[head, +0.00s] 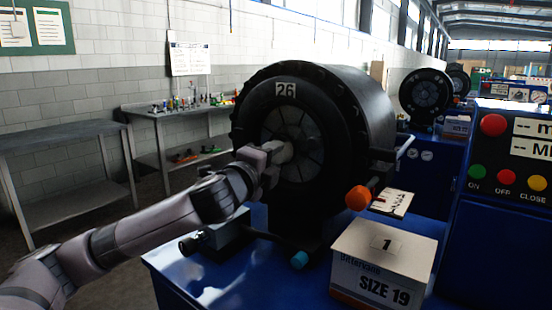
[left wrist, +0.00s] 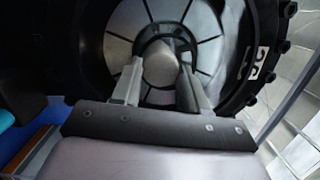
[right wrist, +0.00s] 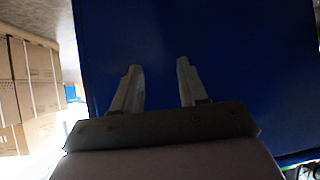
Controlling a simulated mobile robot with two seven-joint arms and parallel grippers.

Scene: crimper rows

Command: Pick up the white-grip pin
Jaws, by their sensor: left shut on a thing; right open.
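The white-grip pin (head: 285,151) shows as a pale cylinder at the centre of the round dies of the black crimper (head: 360,115) marked 26. In the left wrist view its blunt grey-white end (left wrist: 160,66) faces me, between the two fingers. My left gripper (head: 268,160) is shut on it, in front of the die face. The far end of the pin is hidden in or against the crimper's centre. My right gripper (right wrist: 158,68) is open and empty in the right wrist view, in front of a plain blue surface (right wrist: 230,50).
A white SIZE 19 box (head: 385,255) stands on the blue bench (head: 215,290) right of the crimper. An orange knob (head: 358,198) sticks out above it. A control panel (head: 510,165) is at the right. Grey tables (head: 60,140) stand behind at the left.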

